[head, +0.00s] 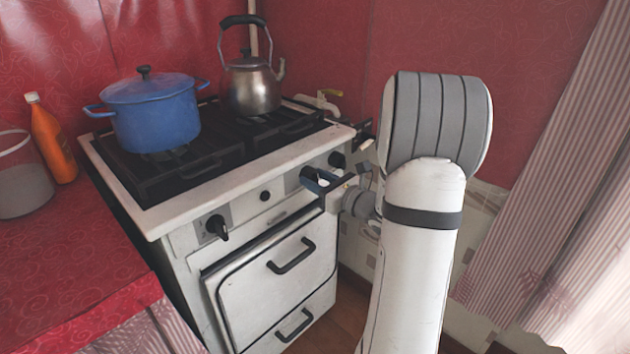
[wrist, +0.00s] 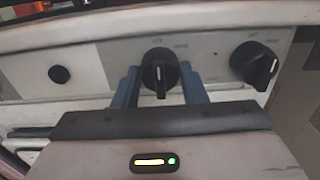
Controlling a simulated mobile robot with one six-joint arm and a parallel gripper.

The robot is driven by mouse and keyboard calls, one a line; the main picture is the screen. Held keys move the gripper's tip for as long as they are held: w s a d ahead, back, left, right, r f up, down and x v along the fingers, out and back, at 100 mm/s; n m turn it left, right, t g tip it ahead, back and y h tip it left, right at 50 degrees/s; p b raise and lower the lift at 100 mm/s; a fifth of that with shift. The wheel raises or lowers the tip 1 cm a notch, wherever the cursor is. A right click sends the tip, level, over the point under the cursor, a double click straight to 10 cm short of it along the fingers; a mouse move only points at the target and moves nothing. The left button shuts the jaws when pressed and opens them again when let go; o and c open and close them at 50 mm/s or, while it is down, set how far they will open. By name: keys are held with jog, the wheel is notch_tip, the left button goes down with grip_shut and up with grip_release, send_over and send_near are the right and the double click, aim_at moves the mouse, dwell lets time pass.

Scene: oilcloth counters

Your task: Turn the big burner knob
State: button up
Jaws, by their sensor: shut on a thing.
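A black burner knob (wrist: 158,70) on the stove's front panel sits between the blue fingers of my gripper (wrist: 159,88) in the wrist view. My gripper is shut on this knob, one finger on each side. The knob's pale pointer line stands about upright. In the head view my gripper (head: 321,182) reaches the panel from the right, and its fingers partly hide the knob. Another black knob (wrist: 256,65) is to the right, its pointer slightly tilted. A third knob (head: 217,227) is at the panel's left end. The panel lettering is too small to read surely.
A blue pot (head: 155,115) and a metal kettle (head: 252,88) stand on the stove top (head: 110,155). A small black button (wrist: 60,74) is left of the held knob. Oven handles (head: 291,256) stick out below. An orange bottle (head: 52,138) stands on the red counter (head: 60,270).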

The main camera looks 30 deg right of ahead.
jog(key=shift+c, duration=0.8)
jog(key=shift+a, duration=0.45)
jog(key=shift+c, duration=0.3)
jog(key=shift+d, duration=0.3)
jog(key=shift+c, duration=0.2)
jog(key=m+p, duration=0.2)
jog(key=shift+r+p, duration=0.15)
jog(key=shift+p, duration=0.15)
jog(key=m+p, duration=0.3)
jog(key=p, duration=0.1)
jog(key=shift+m, duration=0.3)
jog(key=m+p, duration=0.3)
jog(key=p, duration=0.1)
jog(key=shift+m, duration=0.3)
jog(key=m+p, duration=0.5)
jog(key=p, duration=0.1)
jog(key=shift+s, duration=0.1)
jog(key=shift+f+m+p, duration=0.2)
jog(key=shift+m+p, duration=1.6)
jog(key=shift+f, duration=0.1)
